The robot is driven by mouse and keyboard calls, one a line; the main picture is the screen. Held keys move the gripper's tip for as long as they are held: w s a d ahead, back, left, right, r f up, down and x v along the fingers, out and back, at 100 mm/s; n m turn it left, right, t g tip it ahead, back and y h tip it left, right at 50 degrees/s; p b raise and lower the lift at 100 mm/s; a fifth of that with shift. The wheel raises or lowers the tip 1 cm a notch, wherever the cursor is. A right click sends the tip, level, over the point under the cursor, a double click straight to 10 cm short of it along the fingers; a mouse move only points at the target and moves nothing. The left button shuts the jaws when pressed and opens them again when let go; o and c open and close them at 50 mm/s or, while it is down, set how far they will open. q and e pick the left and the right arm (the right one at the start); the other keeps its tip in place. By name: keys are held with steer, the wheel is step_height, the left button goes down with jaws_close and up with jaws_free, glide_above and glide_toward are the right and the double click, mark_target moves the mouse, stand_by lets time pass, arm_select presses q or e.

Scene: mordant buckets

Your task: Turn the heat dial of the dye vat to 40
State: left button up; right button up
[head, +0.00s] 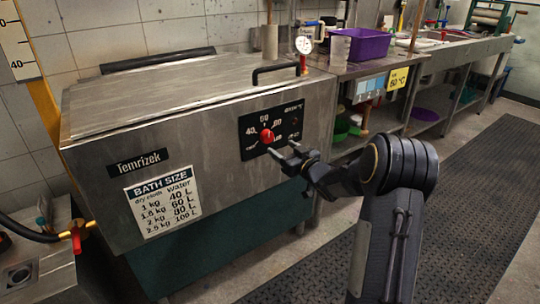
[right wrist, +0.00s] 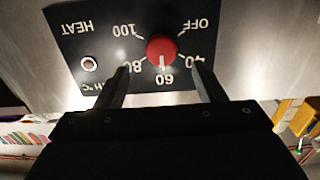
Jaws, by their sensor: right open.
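The dye vat (head: 200,130) is a steel box with a closed lid. On its front is a black heat panel (head: 250,150) with a red dial (head: 266,136). In the right wrist view the panel appears upside down, and the white mark on the dial (right wrist: 161,48) points at about 60; the 40 is to its right. My right gripper (head: 282,149) is open in front of the panel. In the right wrist view its fingertips (right wrist: 160,70) are spread to either side of the dial, just short of it, with nothing between them. My left gripper is out of view.
A bath size label (head: 162,205) is on the vat front. A lid handle (head: 288,72) juts up beside a round gauge (head: 304,45). A bench with a purple bin (head: 358,44) stands behind right. A red-handled valve (head: 76,238) is at lower left. The floor mat is clear.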

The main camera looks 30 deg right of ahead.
mark_target(269, 138)
steer(key=w, duration=0.7)
steer(key=shift+w+a+b, duration=0.3)
steer(key=shift+a+b, duration=0.05)
steer(key=c, duration=1)
steer(key=shift+o, duration=0.2)
steer(key=shift+n, duration=0.3)
steer(key=n+b, duration=0.3)
steer(key=n, duration=0.1)
steer(key=shift+f, duration=0.2)
steer(key=n+b, duration=0.2)
steer(key=n, duration=0.1)
steer(key=shift+d+n, duration=0.1)
steer(key=shift+n, duration=0.2)
steer(key=shift+r+n+b, duration=0.15)
steer(key=shift+n+b, duration=0.9)
steer(key=shift+n, duration=0.75)
